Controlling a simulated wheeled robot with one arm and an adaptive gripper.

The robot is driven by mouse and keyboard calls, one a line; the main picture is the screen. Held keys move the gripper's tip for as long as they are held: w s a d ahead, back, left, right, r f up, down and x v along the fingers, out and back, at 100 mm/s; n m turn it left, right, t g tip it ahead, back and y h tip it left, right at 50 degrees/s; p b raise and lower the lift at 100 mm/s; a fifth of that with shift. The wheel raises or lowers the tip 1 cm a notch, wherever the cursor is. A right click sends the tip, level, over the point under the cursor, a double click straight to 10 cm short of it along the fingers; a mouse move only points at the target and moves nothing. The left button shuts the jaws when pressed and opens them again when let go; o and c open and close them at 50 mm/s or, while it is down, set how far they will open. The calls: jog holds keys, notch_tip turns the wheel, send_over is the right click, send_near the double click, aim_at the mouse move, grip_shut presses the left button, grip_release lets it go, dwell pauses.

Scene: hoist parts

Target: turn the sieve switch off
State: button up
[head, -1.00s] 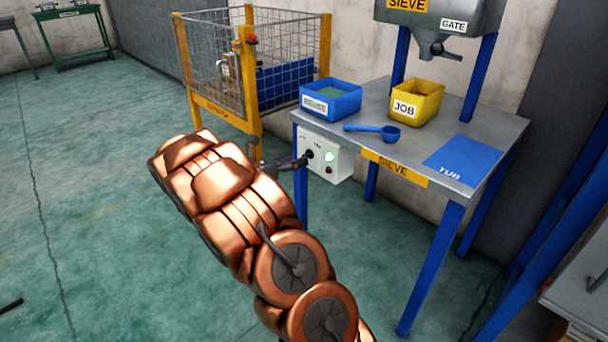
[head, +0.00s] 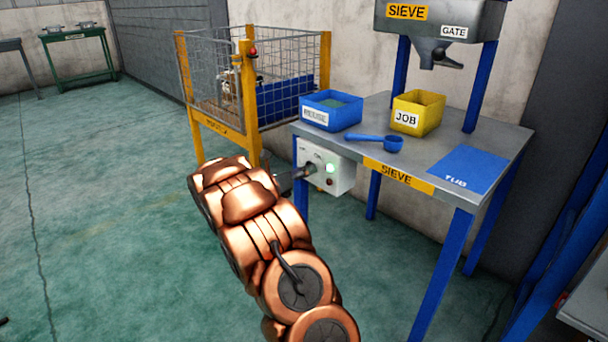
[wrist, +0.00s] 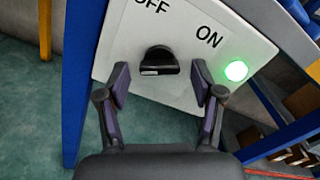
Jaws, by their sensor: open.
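The sieve switch is a black knob (wrist: 160,62) on a white control box, between the marks OFF at the left and ON at the right. A green lamp (wrist: 235,71) glows beside ON. In the head view the white control box (head: 338,176) hangs under the sieve table's left edge, its lamp lit green. My gripper (wrist: 160,82) is open, with one finger on each side of the knob and slightly short of it. I cannot tell whether either finger touches it. In the head view my copper-coloured arm hides part of the gripper.
The sieve table (head: 480,140) bears a blue bin (head: 330,112), a yellow JOB bin (head: 418,112) and a blue scoop (head: 375,141). A blue table leg (wrist: 80,90) stands close left of the box. A yellow-framed mesh cage (head: 185,90) stands behind the arm.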

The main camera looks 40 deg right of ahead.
jog(key=shift+d, duration=0.15)
jog(key=c, duration=1.1)
jog(key=shift+c, duration=0.2)
jog(key=shift+r+m, duration=0.1)
jog(key=shift+m, duration=0.2)
jog(key=shift+w+m+b, duration=0.15)
jog(key=shift+m+b, duration=0.5)
jog(key=shift+m, duration=3.15)
jog(key=shift+w+m+b, duration=0.15)
jog(key=shift+m+b, duration=0.5)
jog(key=shift+m, duration=3.15)
